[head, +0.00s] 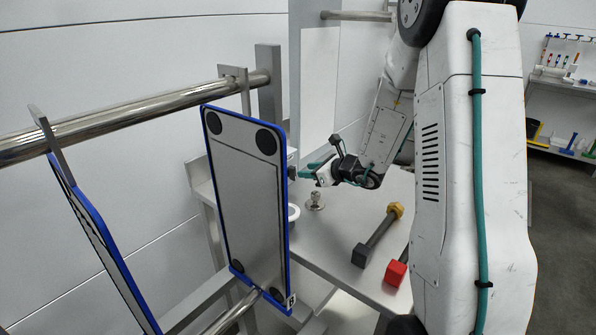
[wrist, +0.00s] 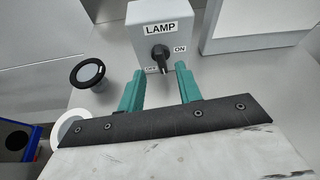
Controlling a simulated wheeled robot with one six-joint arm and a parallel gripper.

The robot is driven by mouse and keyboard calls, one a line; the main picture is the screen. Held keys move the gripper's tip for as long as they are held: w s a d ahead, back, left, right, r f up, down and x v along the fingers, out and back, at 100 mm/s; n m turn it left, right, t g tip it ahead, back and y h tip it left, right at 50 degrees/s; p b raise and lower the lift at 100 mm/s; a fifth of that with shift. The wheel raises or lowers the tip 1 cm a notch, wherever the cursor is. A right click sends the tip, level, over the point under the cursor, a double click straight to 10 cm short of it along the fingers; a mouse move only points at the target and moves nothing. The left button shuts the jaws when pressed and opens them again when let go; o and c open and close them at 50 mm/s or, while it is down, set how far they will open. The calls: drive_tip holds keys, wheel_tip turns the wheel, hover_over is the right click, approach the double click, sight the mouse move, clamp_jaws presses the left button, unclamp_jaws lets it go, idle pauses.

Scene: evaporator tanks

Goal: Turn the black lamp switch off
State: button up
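The black lamp switch (wrist: 160,53) is a rotary knob on the front of a grey box (wrist: 146,14) labelled LAMP, with OFF at its lower left and ON at its right. Its handle points mostly down in the wrist view; I cannot tell which setting it is on. My gripper (wrist: 159,69) is open, with one teal finger on each side of the knob's lower end. Contact cannot be made out. In the head view my gripper (head: 307,170) is beside the blue-edged panel, which hides most of the box.
The blue-edged panel (head: 248,200) stands left of my gripper. A metal knob-like piece (head: 315,201), a grey dumbbell-like tool (head: 378,237) and a red-ended one (head: 396,273) are on the metal table (head: 335,245). A round black-rimmed piece (wrist: 88,72) is left of the box.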

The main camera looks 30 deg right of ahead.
sight(295, 170)
drive_tip(key=x, duration=0.5)
drive_tip(key=shift+w+a, duration=0.1)
drive_tip(key=shift+w, duration=0.05)
clamp_jaws()
